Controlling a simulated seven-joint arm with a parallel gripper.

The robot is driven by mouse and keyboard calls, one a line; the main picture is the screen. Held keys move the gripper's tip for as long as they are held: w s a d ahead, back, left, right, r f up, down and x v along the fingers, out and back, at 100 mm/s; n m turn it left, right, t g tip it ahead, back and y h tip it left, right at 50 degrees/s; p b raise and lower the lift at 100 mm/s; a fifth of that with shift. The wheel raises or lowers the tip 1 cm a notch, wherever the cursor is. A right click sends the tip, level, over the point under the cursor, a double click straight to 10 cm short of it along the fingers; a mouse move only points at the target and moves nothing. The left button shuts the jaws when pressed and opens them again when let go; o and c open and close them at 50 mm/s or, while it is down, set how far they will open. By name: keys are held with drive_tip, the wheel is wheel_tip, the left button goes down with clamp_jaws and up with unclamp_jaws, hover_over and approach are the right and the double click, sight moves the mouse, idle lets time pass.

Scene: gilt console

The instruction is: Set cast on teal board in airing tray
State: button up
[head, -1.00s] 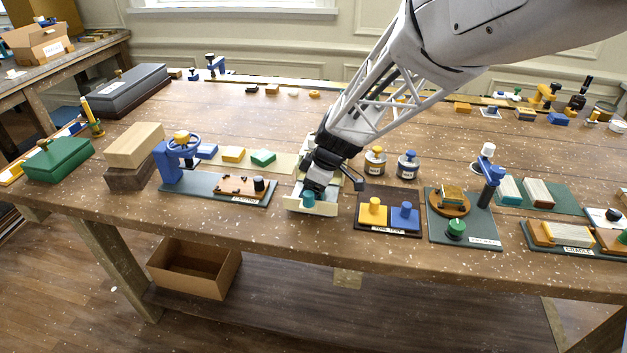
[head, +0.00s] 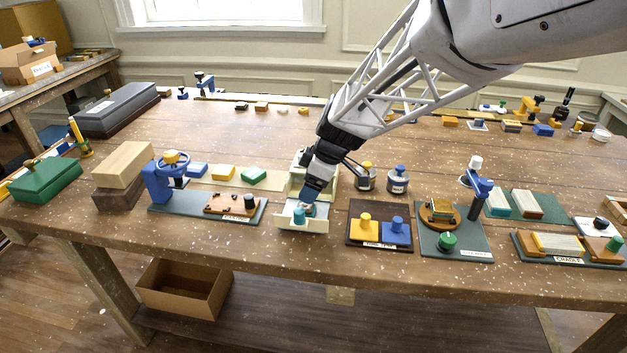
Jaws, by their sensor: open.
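A cream tray (head: 288,224) juts from the front of a cream housing (head: 297,184) near the middle of the bench's front edge; I take it for the airing tray. A teal knob-like piece (head: 299,216) stands at the tray's front. A small greyish piece (head: 309,209) shows beside it, right under my fingertips; I cannot tell whether it is the cast. My gripper (head: 311,198) points down over the tray with its jaws open. The fingers are dark and small, and whether they touch the piece is unclear. My arm hides part of the housing. I cannot make out a teal board in the tray.
Left of the tray is a board with a blue handwheel fixture (head: 158,184). Right of it are a dark board with yellow and blue blocks (head: 364,232) and a turntable board (head: 478,242). Two jars (head: 397,180) stand behind. The bench's middle back is fairly clear.

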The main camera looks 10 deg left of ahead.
drive_tip(key=v, duration=0.5)
drive_tip(key=shift+d+r, duration=0.1)
drive_tip(key=shift+r, duration=0.05)
idle(0.6)
drive_tip(key=s+d+r+m+t+h, duration=0.1)
drive_tip(key=s+d+r+m, duration=0.1)
drive_tip(key=s+d+m, duration=0.35)
drive_tip(key=s+d+r+m+t+h, duration=0.1)
drive_tip(key=s+d+r+m, duration=0.2)
drive_tip(key=s+d, duration=0.55)
drive_tip(key=s+d+f+m+h, duration=0.1)
drive_tip(key=s+d+m+h, duration=0.1)
drive_tip(key=s+d+m, duration=0.7)
drive_tip(key=s+d, duration=0.4)
drive_tip(key=s, duration=0.1)
drive_tip(key=shift+d+f+m+t+h, duration=0.3)
drive_tip(key=shift+d+f+m, duration=0.05)
drive_tip(key=shift+d+f, duration=0.05)
